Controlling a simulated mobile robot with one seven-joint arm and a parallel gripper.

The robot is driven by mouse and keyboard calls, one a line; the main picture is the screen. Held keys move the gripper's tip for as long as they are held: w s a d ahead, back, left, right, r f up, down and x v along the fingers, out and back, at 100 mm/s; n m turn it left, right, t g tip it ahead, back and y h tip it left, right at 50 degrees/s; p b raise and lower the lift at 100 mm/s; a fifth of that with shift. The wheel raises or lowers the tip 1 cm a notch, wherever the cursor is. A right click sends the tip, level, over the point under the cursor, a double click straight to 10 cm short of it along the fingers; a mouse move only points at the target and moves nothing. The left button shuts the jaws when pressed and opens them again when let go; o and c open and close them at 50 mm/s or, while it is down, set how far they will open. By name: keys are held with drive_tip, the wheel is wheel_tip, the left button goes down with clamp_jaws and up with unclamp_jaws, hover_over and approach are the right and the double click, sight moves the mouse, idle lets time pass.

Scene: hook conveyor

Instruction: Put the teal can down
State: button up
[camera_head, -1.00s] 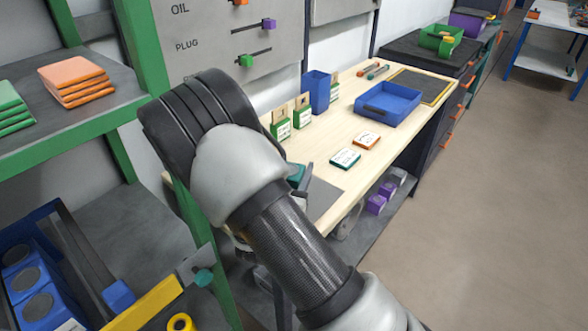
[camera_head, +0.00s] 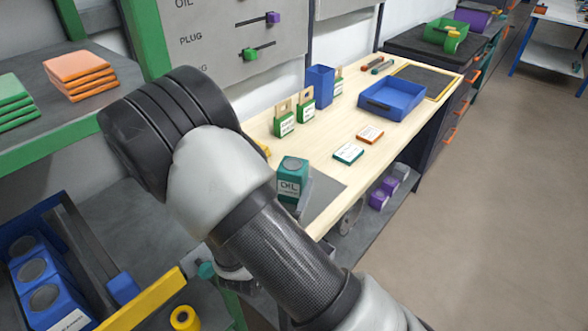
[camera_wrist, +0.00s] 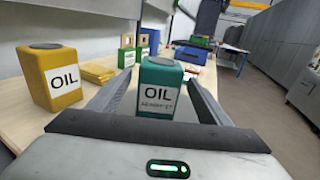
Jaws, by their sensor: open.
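The teal can (camera_head: 291,178), with a white OIL label, stands upright on the near end of the wooden workbench, by a grey mat. In the wrist view the teal can (camera_wrist: 157,92) is straight ahead, between the two fingers of my gripper (camera_wrist: 160,82). The fingers are spread, with a gap showing on each side of the can. In the head view my arm hides most of the gripper; a grey finger shows beside the can.
A yellow OIL can (camera_wrist: 52,80) stands left of the teal can. Green padlock-like blocks (camera_head: 284,122), a blue bin (camera_head: 320,88), a blue tray (camera_head: 391,98) and two small labelled boxes (camera_head: 348,152) are farther along the bench. The floor at right is clear.

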drive_tip(key=shift+v, duration=1.95)
idle(0.5)
